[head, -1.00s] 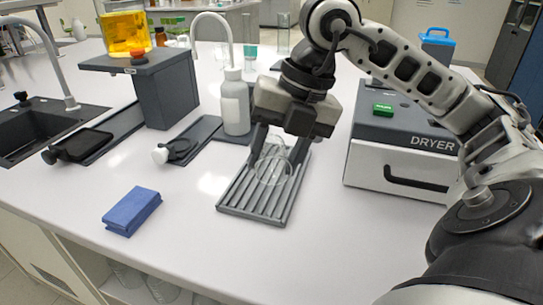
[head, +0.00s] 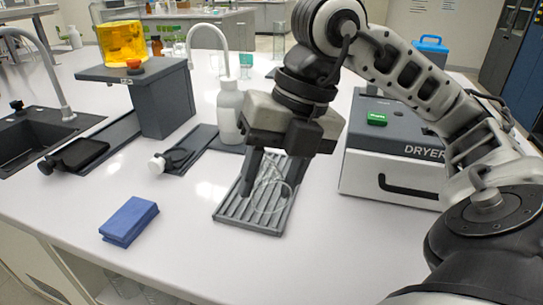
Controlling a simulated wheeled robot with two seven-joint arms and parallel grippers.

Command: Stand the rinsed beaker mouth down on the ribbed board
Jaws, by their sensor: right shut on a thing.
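The beaker (head: 271,199) is clear glass and hard to make out. A round end of it shows as a thin ring over the ribbed board. My right gripper (head: 270,188) points down with one finger on each side of the beaker and is shut on it. I cannot tell which end is the mouth, or whether the beaker touches the ribs. The ribbed board (head: 242,216) is a grey slotted tray lying flat on the bench. My left gripper is out of view.
The dryer (head: 390,170) stands right of the board. A white bottle (head: 229,112) stands behind it. A blue cloth (head: 128,220) lies at the front left. A yellow-filled tank (head: 123,42) sits on a grey stand at the left.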

